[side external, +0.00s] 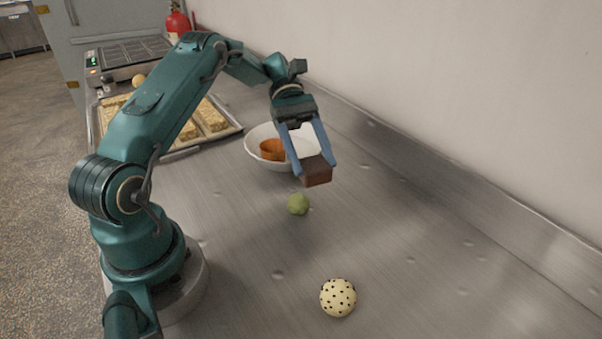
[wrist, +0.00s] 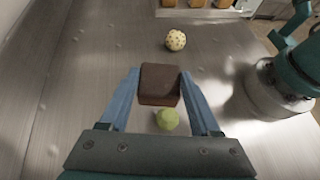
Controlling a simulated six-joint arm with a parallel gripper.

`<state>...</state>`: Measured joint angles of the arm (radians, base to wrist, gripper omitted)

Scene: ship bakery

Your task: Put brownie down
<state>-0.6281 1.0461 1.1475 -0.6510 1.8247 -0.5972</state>
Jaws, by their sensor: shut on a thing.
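The brownie (side external: 317,172) is a brown block held between the blue fingers of my gripper (side external: 310,165). My gripper is shut on it and holds it above the steel counter (side external: 430,250). In the wrist view the brownie (wrist: 160,84) sits between the two fingertips (wrist: 160,80). I cannot tell exactly how high it hangs.
A green ball (side external: 298,204) lies on the counter near the brownie. A cream ball with dark spots (side external: 338,297) lies at the front. A white bowl (side external: 255,141) with an orange thing (side external: 272,149) stands behind my gripper. A tray (side external: 232,129) lies at the back left. The right side is clear.

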